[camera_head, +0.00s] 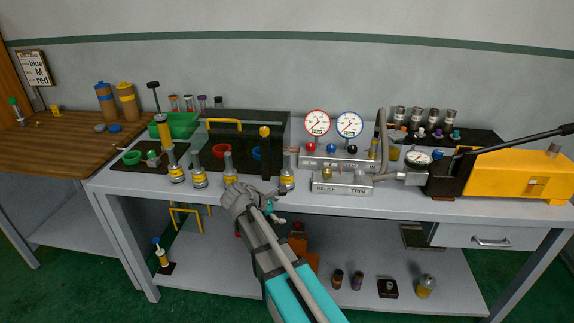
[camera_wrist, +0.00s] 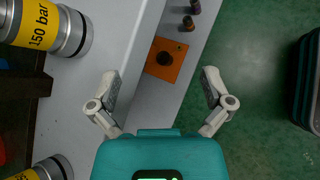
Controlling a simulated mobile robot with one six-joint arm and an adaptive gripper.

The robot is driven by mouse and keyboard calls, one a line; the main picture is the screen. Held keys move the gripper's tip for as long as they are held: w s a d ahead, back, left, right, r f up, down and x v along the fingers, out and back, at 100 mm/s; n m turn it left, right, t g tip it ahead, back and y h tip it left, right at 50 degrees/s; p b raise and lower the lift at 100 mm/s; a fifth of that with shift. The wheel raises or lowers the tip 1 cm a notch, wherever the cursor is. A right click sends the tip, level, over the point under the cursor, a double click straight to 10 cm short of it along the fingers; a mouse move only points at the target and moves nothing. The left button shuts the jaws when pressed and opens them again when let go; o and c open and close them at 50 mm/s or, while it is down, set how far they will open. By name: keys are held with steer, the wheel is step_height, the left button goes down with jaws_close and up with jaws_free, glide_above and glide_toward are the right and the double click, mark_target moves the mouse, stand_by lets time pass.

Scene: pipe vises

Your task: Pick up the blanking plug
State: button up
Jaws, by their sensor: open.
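I cannot tell for sure which thing is the blanking plug; no part bears a readable name of that kind. Small dark capped cylinders stand on the lower shelf, one brownish (camera_head: 338,278) and one purple (camera_head: 356,281); small cylinders also show at the top of the wrist view (camera_wrist: 188,22). An orange square plate with a dark round centre (camera_wrist: 165,60) lies below, between my fingers in that view. My gripper (camera_head: 275,203) is at the bench's front edge; in the wrist view its fingers (camera_wrist: 160,88) are spread and empty.
Metal cylinders with yellow bands (camera_head: 287,180) stand close by; one reads "150 bar" (camera_wrist: 42,25). Behind are two gauges (camera_head: 317,124), a relief/trim block (camera_head: 343,187) and a yellow pump (camera_head: 515,172). The lower shelf (camera_head: 210,272) has free room; green floor lies in front.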

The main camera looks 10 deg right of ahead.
mark_target(282, 175)
steer(key=w+a+r+n+t+h+p, duration=0.2)
steer(key=w+a+r+n+p, duration=0.2)
steer(key=r, duration=0.6)
steer(key=w+a+n, duration=0.1)
steer(key=a+n, duration=0.1)
steer(key=shift+w+a+r+n+t+h, duration=0.15)
steer(key=shift+w+n+t+h, duration=0.05)
steer(key=shift+n+t+h, duration=0.2)
steer(key=b+x, duration=0.3)
steer(key=x, duration=0.5)
steer(key=shift+a, duration=0.1)
steer(key=shift+w+d, duration=0.2)
steer(key=shift+d, duration=0.15)
steer(key=shift+d+f, duration=0.1)
steer(key=shift+f, duration=0.15)
steer(key=shift+b+x, duration=1.15)
steer(key=shift+x, duration=1.35)
steer(key=shift+s+d+r, duration=0.1)
steer(key=shift+s, duration=0.05)
